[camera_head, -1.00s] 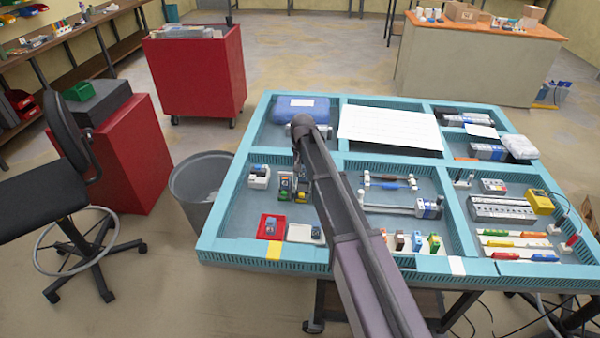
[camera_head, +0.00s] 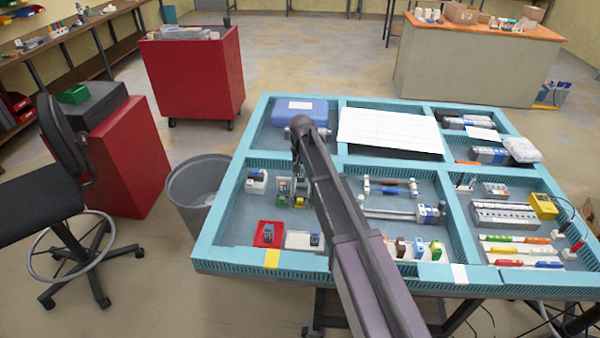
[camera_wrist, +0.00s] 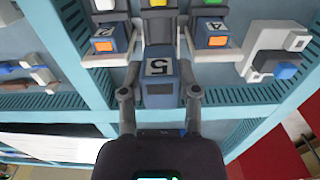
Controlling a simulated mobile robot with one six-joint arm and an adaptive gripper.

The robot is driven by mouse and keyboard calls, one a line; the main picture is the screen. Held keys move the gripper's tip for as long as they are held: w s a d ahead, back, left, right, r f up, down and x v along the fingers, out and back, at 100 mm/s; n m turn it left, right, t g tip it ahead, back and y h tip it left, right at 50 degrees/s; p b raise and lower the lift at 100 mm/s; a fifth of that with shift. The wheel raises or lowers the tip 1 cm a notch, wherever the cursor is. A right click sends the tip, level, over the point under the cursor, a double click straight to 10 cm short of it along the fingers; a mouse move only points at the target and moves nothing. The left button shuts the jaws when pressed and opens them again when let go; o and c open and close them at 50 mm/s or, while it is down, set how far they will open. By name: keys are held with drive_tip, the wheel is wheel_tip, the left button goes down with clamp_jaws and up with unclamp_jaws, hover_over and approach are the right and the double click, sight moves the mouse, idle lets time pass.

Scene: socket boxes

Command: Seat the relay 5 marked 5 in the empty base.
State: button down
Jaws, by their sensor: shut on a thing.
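The relay marked 5 (camera_wrist: 158,68) is a blue-grey block in the middle of the wrist view. My gripper (camera_wrist: 160,82) is shut on it, one finger on each side. Beyond it is a grey piece (camera_wrist: 155,28), in line with it, between the relays marked 2 (camera_wrist: 105,42) and 4 (camera_wrist: 215,38). Those two have orange windows and sit on pale bases. The relay hides part of the middle base, and I cannot tell whether they touch. In the head view my gripper (camera_head: 297,180) is over the row of relays, partly hidden by my arm.
A white socket block (camera_head: 256,182) stands to the left. Teal dividers (camera_head: 233,185) bound the compartment. The floor between the trays and socket block is clear.

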drive_tip(key=shift+f+b, duration=2.3)
drive_tip(key=shift+f, duration=0.2)
drive_tip(key=shift+f+b, duration=1)
drive_tip(key=shift+c, duration=1.3)
unclamp_jaws()
drive_tip(key=shift+o, duration=0.3)
drive_tip(key=shift+r, duration=0.1)
drive_tip(key=shift+o, duration=0.6)
wheel_tip(320, 180, up, 8)
drive_tip(key=p, duration=0.7)
drive_tip(key=shift+f+p, duration=0.25)
drive_tip(key=shift+p, duration=0.1)
drive_tip(key=shift+f, duration=0.1)
